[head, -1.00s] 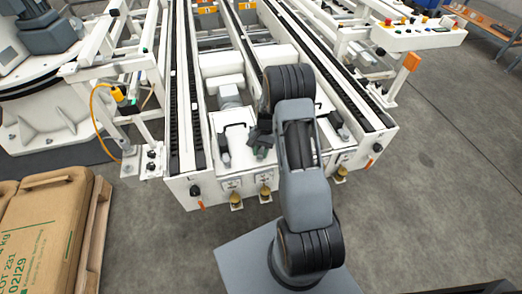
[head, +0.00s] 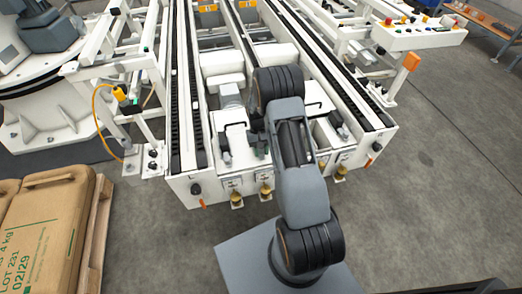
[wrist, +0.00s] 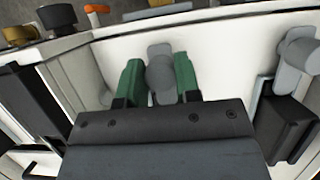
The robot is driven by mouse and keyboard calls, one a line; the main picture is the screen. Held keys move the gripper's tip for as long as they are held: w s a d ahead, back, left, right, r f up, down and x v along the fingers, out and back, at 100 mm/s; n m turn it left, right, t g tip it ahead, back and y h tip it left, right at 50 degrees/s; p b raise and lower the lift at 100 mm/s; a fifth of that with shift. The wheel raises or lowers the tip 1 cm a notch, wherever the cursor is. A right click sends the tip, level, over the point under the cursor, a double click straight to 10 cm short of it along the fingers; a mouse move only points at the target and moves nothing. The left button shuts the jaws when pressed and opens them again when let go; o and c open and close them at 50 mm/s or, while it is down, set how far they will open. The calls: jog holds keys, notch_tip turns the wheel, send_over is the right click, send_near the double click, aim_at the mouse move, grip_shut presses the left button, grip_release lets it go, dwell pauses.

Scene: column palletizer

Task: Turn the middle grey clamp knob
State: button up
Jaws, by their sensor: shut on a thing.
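The middle grey clamp knob (wrist: 160,74) shows in the wrist view, on the pale face of the white machine. The green fingers of my gripper (wrist: 159,80) stand on either side of it, shut on it. The knob's lower part is hidden behind the dark gripper body. In the head view my gripper (head: 260,149) is mostly hidden by my arm, at the near end of the conveyor. Another grey clamp knob (wrist: 297,52) is at the right of the wrist view, apart from the fingers. A grey knob (head: 225,158) shows to the left in the head view.
White conveyor rails with dark chains (head: 187,110) run away on both sides of the gripper. Brass-coloured parts (head: 236,199) and an orange-tipped handle (head: 377,147) stick out of the near end. Stacked brown sacks (head: 45,225) lie at left. Floor is clear at right.

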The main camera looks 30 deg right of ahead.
dwell(0.4)
jog(key=o, duration=0.9)
jog(key=shift+r, duration=0.15)
jog(key=p+v, duration=0.2)
jog(key=v, duration=1.1)
jog(key=shift+r, duration=0.3)
